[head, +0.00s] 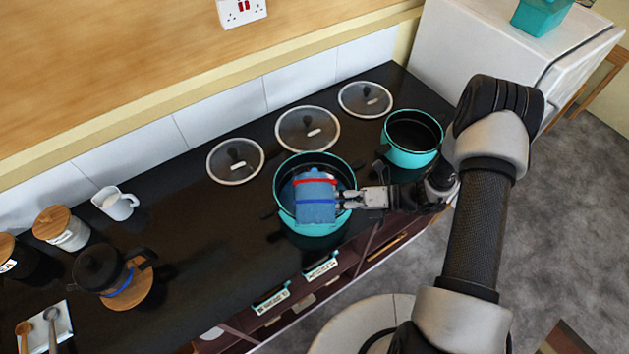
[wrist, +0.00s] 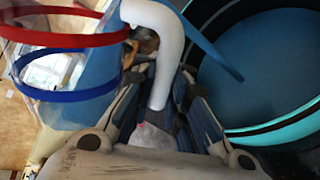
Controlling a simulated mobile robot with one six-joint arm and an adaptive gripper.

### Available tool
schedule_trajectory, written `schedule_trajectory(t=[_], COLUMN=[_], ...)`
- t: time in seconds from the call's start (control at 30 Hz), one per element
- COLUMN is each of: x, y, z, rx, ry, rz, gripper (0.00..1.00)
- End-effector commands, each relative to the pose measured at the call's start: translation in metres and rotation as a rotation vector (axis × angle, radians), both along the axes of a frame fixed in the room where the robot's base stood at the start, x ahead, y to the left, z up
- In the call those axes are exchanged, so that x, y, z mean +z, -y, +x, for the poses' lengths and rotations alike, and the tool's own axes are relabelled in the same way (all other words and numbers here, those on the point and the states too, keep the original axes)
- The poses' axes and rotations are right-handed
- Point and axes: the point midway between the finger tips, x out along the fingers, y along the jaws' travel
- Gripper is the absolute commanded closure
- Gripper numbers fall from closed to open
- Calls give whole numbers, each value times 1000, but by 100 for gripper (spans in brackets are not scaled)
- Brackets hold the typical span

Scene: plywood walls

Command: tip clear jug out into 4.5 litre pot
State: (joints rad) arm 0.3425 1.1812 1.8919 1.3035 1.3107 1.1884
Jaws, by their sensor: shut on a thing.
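The clear jug (head: 315,207), with a red band and blue parts, is held over the larger teal pot (head: 312,230) on the dark worktop. My gripper (head: 352,198) comes in from the right and is shut on the jug's white handle. In the wrist view my gripper (wrist: 168,105) closes around this handle. There the jug (wrist: 65,75) fills the left side with its red and blue rings, and the pot (wrist: 262,75) is at the right with its blue inside showing. I cannot tell the jug's exact tilt or what is in it.
A smaller teal pot (head: 411,155) stands at the right, near my arm. Several glass lids (head: 307,128) lie along the back wall. A white creamer (head: 116,204), a lidded jar (head: 66,230) and a dark press on a wooden board (head: 130,292) stand at the left.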

Motion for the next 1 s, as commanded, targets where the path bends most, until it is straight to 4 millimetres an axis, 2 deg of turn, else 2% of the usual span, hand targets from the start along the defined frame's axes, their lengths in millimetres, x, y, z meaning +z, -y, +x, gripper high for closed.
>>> schedule_trajectory(t=[1.0], x=[6], y=[-1], z=[-12], rx=[2], ry=[-98], rz=[-3], gripper=[100])
